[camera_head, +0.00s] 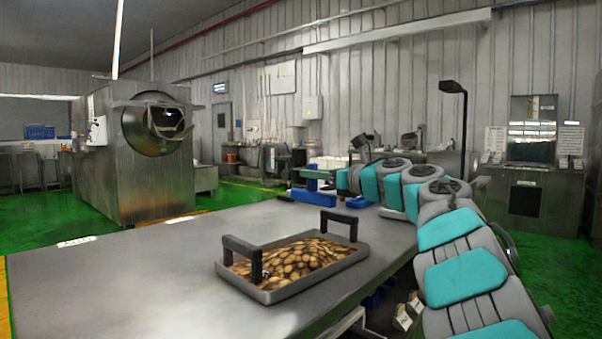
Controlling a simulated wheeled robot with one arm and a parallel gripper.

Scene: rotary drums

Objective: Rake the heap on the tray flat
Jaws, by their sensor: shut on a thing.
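A shallow grey metal tray (262,297) with two upright black handles sits on the table. A heap of brown, rounded, nut-like pieces (305,262) lies in it, spread unevenly with some higher toward the middle. My arm reaches in from the right and bends left behind the tray. My gripper (325,178) is at its end, beyond the tray and apart from the heap. It is small here and seems shut on a blue tool (313,197), probably the rake, low over the table's far edge. Its fingertips and the tool's full shape are hard to make out.
The grey metal table (130,285) is clear to the left of the tray. A small blue block (358,203) is near the far edge beside my arm. A large steel drum machine (135,155) stands on the green floor behind. The tray's handles rise above its rim.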

